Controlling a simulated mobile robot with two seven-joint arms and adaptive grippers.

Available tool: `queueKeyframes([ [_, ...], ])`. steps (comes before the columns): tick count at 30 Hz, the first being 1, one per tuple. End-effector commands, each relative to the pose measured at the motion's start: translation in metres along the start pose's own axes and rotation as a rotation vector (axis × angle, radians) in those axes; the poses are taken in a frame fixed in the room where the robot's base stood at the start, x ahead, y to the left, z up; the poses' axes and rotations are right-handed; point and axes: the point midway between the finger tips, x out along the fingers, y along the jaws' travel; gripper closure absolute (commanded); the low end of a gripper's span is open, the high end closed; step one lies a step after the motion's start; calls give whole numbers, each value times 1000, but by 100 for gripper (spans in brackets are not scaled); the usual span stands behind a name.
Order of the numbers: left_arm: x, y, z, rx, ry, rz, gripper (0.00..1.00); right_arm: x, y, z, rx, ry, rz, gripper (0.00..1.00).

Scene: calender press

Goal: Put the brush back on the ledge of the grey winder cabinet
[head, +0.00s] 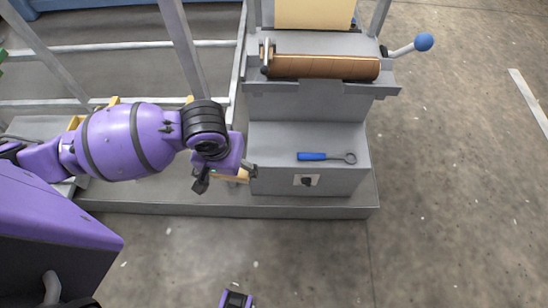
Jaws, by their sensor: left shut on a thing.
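The grey winder cabinet (275,183) stands in the middle of the head view. Its flat ledge (285,135) carries a blue-handled ring tool (325,156), with bare room to the left and behind it. My left gripper (226,178) is at the cabinet's front left corner, its fingers spread around a tan, wooden-looking piece (232,178). This appears to be the brush, held in the gripper; its bristles and most of its shape are hidden. I cannot tell whether it touches the cabinet.
Above the ledge is a brown roll (325,67) with a crank at its left. A lever with a blue ball knob (424,42) sticks out to the right. A dark switch (306,181) is on the cabinet front. Grey rails (183,45) stand behind my left arm. The floor (450,200) is clear.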

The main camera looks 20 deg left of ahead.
Motion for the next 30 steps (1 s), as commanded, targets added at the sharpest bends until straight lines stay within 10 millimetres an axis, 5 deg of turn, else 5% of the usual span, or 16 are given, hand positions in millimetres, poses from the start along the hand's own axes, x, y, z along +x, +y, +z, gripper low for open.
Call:
queueKeyframes([
  [1,30,-5,-4,-18,-6,-7,40,17,-1,19,4,-17,2,60],
  [6,63,-15,-29,-82,1,-13,40,51,-1,18,7,10,5,60],
  [16,84,-19,-57,-142,3,-16,40,75,-1,9,2,46,5,60],
  [30,146,41,-131,-143,2,-17,40,91,3,47,20,-9,13,60],
])
